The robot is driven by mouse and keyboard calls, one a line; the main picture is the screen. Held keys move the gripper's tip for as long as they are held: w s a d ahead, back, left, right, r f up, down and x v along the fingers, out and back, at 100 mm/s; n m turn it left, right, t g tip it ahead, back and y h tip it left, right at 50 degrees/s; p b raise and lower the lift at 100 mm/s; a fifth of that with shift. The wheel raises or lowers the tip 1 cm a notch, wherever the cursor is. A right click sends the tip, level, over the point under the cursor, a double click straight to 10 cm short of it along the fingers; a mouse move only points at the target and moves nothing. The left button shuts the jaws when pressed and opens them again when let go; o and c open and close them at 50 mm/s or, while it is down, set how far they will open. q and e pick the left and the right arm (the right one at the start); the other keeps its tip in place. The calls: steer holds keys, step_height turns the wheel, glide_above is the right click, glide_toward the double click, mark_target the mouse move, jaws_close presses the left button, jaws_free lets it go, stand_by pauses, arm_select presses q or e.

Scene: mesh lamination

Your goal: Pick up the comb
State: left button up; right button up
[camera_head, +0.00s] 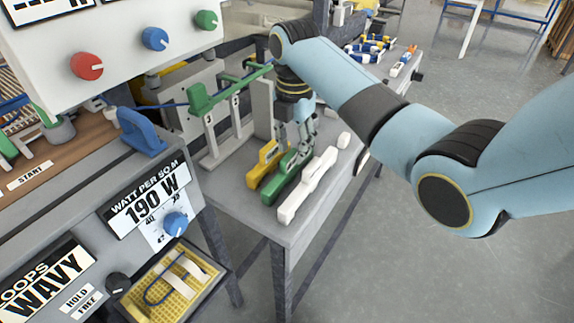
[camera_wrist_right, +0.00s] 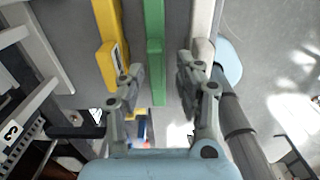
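Three long bars lie side by side on the grey table: a yellow one (camera_head: 263,164), a green one (camera_head: 284,183) and a white one (camera_head: 308,186). I cannot tell for certain which is the comb; no teeth show. My right gripper (camera_head: 299,142) points down over the far part of the green bar. In the right wrist view the right gripper (camera_wrist_right: 158,78) is open, its fingers apart on either side of the green bar (camera_wrist_right: 155,50). The yellow bar (camera_wrist_right: 106,45) is left of it and the white bar (camera_wrist_right: 202,32) right. My left gripper is out of view.
A stand with upright posts and a green bar (camera_head: 206,99) stands left of the gripper. A panel with coloured knobs (camera_head: 87,66) and a 190 W machine (camera_head: 150,205) fill the left. Small blue and white parts (camera_head: 370,48) lie on the table's far end.

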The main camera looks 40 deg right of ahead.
mark_target(290, 169)
steer(key=shift+f, duration=0.55)
steer(key=shift+w+f, duration=0.1)
steer(key=shift+f, duration=0.2)
steer(key=f, duration=0.5)
steer(key=shift+w+a+f, duration=0.1)
steer(key=shift+a+f, duration=0.05)
steer(key=shift+a, duration=0.2)
steer(key=shift+c, duration=0.4)
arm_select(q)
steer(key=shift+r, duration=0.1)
arm_select(e)
jaws_close()
